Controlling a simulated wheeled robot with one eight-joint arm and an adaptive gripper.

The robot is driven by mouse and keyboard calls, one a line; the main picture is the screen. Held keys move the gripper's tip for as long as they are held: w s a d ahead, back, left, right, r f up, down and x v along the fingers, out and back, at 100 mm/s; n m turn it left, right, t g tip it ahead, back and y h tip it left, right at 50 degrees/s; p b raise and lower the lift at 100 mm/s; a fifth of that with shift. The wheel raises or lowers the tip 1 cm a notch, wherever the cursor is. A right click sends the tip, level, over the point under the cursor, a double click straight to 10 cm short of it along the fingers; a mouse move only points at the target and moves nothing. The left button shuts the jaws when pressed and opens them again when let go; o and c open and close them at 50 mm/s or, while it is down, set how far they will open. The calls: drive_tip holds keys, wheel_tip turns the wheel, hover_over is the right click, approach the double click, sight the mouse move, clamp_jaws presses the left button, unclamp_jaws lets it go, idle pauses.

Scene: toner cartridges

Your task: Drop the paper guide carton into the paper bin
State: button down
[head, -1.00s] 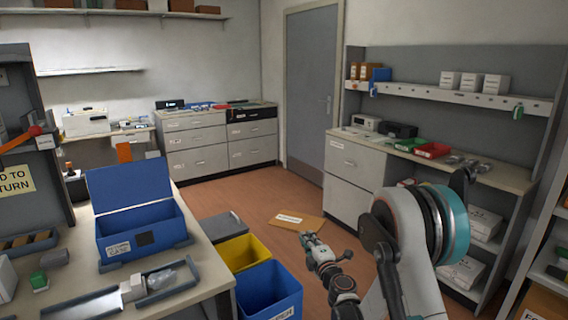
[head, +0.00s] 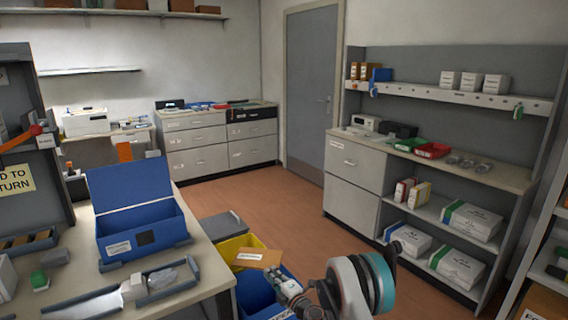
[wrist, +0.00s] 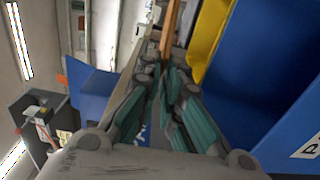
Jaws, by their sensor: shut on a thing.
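The flat brown paper guide carton (head: 257,259) with a white label is held in my gripper (head: 277,272). In the wrist view the carton (wrist: 171,28) shows edge-on beyond the fingers of my gripper (wrist: 164,72), which are shut on it. The blue paper bin (head: 251,293) stands at the table's right side, its front largely hidden by my arm. In the head view the carton overlaps the bin's far edge and the yellow bin; its height above them is unclear. In the wrist view the blue bin (wrist: 265,85) lies right of the fingers.
The yellow bin (head: 230,248) adjoins the blue bin on its far side, with a grey-lidded bin (head: 222,226) behind. The worktable (head: 207,262) at left carries an open blue box (head: 143,237) and a tray. Floor is clear toward the door and shelves.

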wheel_tip(320, 180, down, 4)
drive_tip(key=shift+f+b, duration=0.1)
drive_tip(key=shift+b, duration=0.55)
drive_tip(key=c, duration=1.7)
unclamp_jaws()
wheel_tip(320, 180, up, 10)
